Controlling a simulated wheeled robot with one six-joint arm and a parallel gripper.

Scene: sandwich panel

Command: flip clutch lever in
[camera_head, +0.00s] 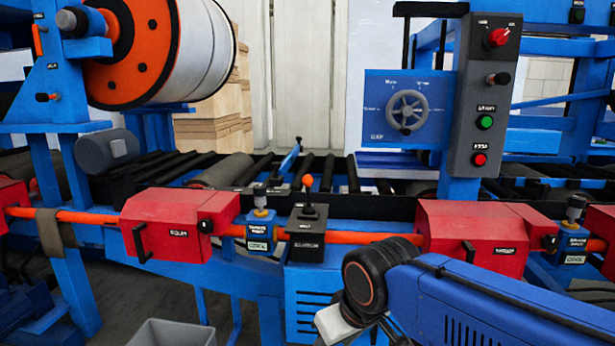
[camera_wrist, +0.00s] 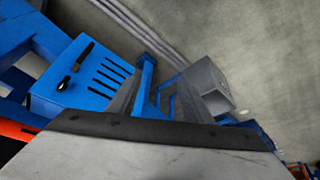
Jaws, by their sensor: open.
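A short lever with an orange ball knob (camera_head: 308,181) stands roughly upright on a dark box (camera_head: 306,225) at the middle of the rail, in the head view. A small label on the box front is too blurred to read, so I cannot be sure this is the clutch lever. My gripper (camera_head: 338,326) is low at the right of centre in the head view, below and in front of the rail, apart from the lever. It is open and seems empty; its fingertips are partly cut off by the frame. The lever does not show in the wrist view.
Red boxes (camera_head: 180,224) and (camera_head: 478,236) sit along the orange rail on both sides. A grey control post (camera_head: 484,95) and a handwheel (camera_head: 407,112) stand behind at right. A grey bin (camera_head: 172,333) is on the floor; it also seems to show in the wrist view (camera_wrist: 207,80).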

